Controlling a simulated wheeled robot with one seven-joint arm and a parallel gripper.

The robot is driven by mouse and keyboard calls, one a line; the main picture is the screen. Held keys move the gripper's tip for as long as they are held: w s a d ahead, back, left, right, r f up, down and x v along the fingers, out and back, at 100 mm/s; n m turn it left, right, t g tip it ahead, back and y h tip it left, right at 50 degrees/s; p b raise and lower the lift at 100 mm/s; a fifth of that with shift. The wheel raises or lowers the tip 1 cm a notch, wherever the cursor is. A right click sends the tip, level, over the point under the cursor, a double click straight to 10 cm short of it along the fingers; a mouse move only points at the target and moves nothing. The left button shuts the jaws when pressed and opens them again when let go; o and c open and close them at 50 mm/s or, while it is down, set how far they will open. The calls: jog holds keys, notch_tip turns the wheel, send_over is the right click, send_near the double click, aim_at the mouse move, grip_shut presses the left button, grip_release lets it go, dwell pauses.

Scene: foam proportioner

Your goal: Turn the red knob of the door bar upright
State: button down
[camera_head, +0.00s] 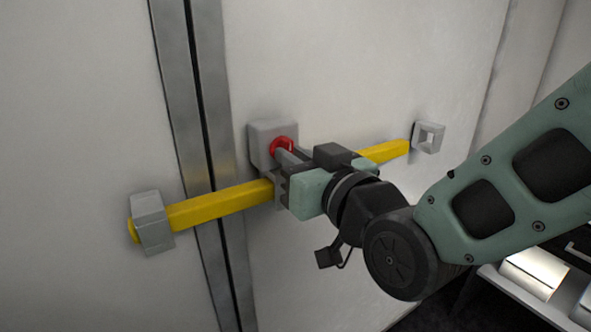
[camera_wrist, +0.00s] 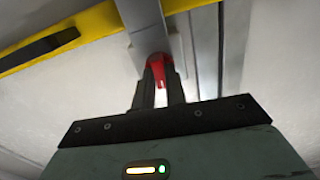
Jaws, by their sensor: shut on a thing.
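The red knob (camera_head: 283,146) sits on a grey block (camera_head: 264,131) on the door, at the middle of the yellow door bar (camera_head: 219,204). In the wrist view the red knob (camera_wrist: 157,67) shows between the fingertips. My gripper (camera_head: 285,157) is shut on the knob; it also shows in the wrist view (camera_wrist: 158,78). The fingers and my wrist hide part of the knob and the middle of the bar in the head view. The exact angle of the knob is hard to tell.
The bar lies across the door seam (camera_head: 205,150), its left end in a grey bracket (camera_head: 151,222). A grey bracket (camera_head: 428,137) is at its right end. White cylinders (camera_head: 535,272) lie on a low shelf at the lower right. The door face is otherwise clear.

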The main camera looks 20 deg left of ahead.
jog(key=shift+f+n, duration=0.1)
jog(key=shift+n, duration=0.3)
jog(key=c, duration=1.4)
grip_release()
jog(key=shift+c, duration=0.2)
jog(key=shift+d, duration=0.1)
